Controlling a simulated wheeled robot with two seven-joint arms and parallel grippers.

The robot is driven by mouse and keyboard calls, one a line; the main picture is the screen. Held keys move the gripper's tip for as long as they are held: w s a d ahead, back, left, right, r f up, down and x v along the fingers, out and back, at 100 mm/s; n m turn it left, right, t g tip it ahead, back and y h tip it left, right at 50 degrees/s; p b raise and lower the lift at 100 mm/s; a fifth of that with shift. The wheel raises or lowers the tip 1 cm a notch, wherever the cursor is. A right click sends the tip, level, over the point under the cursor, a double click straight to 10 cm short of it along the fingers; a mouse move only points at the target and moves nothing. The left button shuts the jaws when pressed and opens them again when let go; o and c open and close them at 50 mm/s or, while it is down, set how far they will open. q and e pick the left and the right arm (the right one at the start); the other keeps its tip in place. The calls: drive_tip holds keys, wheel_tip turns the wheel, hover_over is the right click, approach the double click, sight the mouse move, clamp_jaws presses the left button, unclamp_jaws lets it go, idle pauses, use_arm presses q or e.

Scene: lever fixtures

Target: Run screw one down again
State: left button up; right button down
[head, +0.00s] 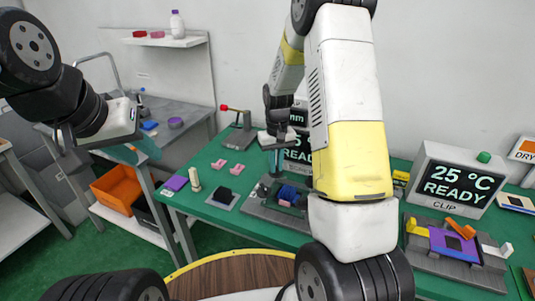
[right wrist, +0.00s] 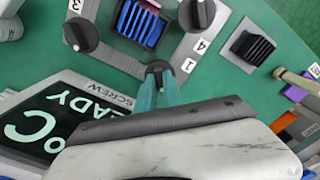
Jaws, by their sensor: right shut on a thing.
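My right gripper (head: 275,163) points down at the grey screw fixture (head: 262,210) on the green table. In the right wrist view its teal fingers (right wrist: 159,90) are shut on a black screw knob (right wrist: 158,69) beside the "1" label, at a corner of the grey frame. Other black knobs, one at upper left (right wrist: 80,34) and one at upper right (right wrist: 197,12), stand on the frame. A blue ribbed block (right wrist: 140,22) sits inside it. My left gripper (head: 147,150) hangs at the left, away from the fixture; its finger gap is unclear.
The SCREW display (right wrist: 60,125) reads READY beside the fixture. A black ribbed block on a grey plate (right wrist: 252,48) and a red-knobbed lever (head: 238,130) are nearby. The CLIP display (head: 455,180) and clip fixture (head: 455,248) stand at the right. My right arm hides the middle.

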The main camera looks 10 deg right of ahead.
drive_tip(key=m, duration=0.4)
drive_tip(key=shift+r+m, duration=0.1)
drive_tip(key=shift+m, duration=0.2)
drive_tip(key=m, duration=0.4)
drive_tip(key=shift+m, duration=0.3)
drive_tip(key=m, duration=0.4)
drive_tip(key=shift+w+m, duration=0.1)
drive_tip(key=shift+m, duration=2)
drive_tip(key=c, duration=1.5)
unclamp_jaws()
